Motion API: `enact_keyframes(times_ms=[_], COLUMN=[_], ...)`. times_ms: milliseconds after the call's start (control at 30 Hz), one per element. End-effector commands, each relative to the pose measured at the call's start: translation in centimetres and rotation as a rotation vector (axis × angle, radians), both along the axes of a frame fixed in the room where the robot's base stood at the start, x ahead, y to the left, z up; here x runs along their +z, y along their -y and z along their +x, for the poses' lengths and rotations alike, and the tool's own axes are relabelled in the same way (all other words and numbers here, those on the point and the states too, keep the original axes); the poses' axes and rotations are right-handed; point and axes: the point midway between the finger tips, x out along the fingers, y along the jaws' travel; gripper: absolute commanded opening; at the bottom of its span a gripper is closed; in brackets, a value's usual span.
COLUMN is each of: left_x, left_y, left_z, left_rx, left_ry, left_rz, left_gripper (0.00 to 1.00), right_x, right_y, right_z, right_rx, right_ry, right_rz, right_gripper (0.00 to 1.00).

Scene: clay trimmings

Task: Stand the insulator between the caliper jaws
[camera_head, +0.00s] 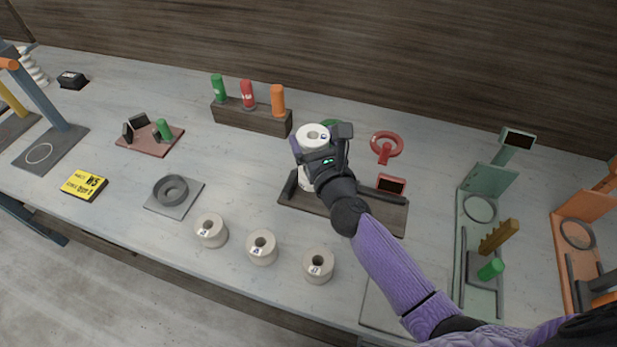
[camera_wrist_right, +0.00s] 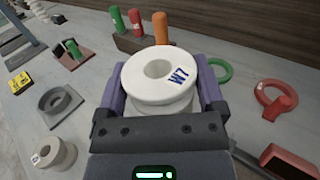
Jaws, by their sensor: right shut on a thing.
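A white spool-shaped insulator (camera_head: 312,136) is upright, its top ring and centre hole facing up. It also shows in the right wrist view (camera_wrist_right: 160,84) with a blue W7 mark. My right gripper (camera_head: 318,155) is shut on it, with purple fingers on both sides in the wrist view. The caliper (camera_head: 322,208) is a dark long base with a short upright jaw (camera_head: 290,186) at its left and a red-framed display (camera_head: 391,185) at its right. The insulator is over the left part of the base, near that jaw. My wrist hides the middle, and I cannot tell whether the insulator touches the base.
Three cream insulators (camera_head: 262,247) stand along the front. A wooden block (camera_head: 252,117) with green, red and orange handles is behind. A red ring gauge (camera_head: 386,146) lies back right, and a green ring (camera_wrist_right: 220,71) is behind the gripper. Green (camera_head: 474,238) and orange stands are at right.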

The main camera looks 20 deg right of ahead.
Motion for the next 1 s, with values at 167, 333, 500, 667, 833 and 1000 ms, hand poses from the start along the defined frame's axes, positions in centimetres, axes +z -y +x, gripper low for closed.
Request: enact_keyframes(times_ms=[167,333,500,667,833,1000], left_x=[-3.8,-5.0,-4.7,-5.0,-5.0,-4.4], left_y=[0.1,0.1,-0.5,-0.6,-0.6,-0.5], left_z=[-0.3,-0.5,-0.4,-0.5,-0.5,-0.5], left_rx=[0.003,0.003,-0.005,-0.005,-0.005,-0.004], left_ry=[-0.010,-0.012,-0.009,-0.011,-0.012,-0.010], left_rz=[-0.002,-0.003,0.005,0.008,0.007,0.006], left_gripper=[0.59,0.59,0.59,0.59,0.59,0.59], right_x=[-4.1,-5.4,-5.1,-5.6,-5.5,-4.8], right_y=[0.0,0.0,0.0,0.0,0.0,0.0], right_z=[0.0,0.0,0.0,0.0,0.0,0.0], right_rx=[0.000,-0.001,-0.002,-0.002,-0.002,-0.002], right_ry=[0.000,0.002,0.003,0.000,0.001,0.002], right_rz=[0.000,0.000,0.000,0.000,0.000,-0.001], right_gripper=[0.00,0.00,0.00,0.92,1.00,1.00])
